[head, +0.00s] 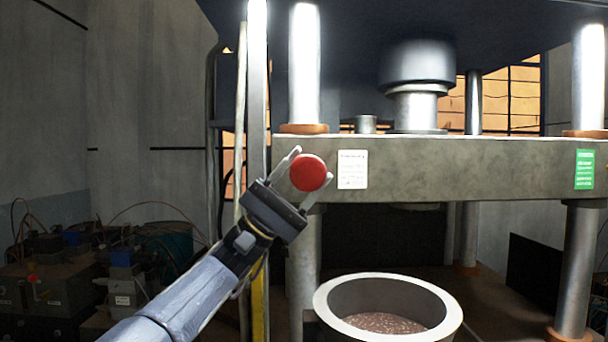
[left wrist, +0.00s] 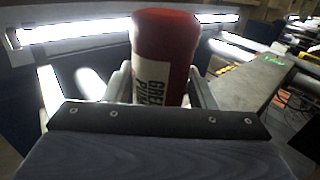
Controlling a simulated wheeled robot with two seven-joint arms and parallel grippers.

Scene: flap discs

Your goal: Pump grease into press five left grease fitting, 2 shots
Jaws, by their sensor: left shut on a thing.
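My left gripper (head: 302,180) is shut on a red grease pump (head: 308,173), held in front of the press's left column and crossbeam. In the left wrist view the grease pump (left wrist: 162,50) stands between the fingers, with a white label reading "GREA… PUM…". The press (head: 440,165) has a grey crossbeam with a white label (head: 352,169) just right of the pump and a green label (head: 584,169) at the right end. The grease fitting is not visible; the pump and gripper may hide it. I cannot tell whether the pump touches the press. My right gripper is not in view.
A pale round bin (head: 330,298) with brownish granular contents stands below the crossbeam. A vertical pole with a yellow lower part (head: 260,300) stands behind my left arm. Hydraulic units with hoses (head: 60,275) are at the lower left. Press columns (head: 580,260) stand at the right.

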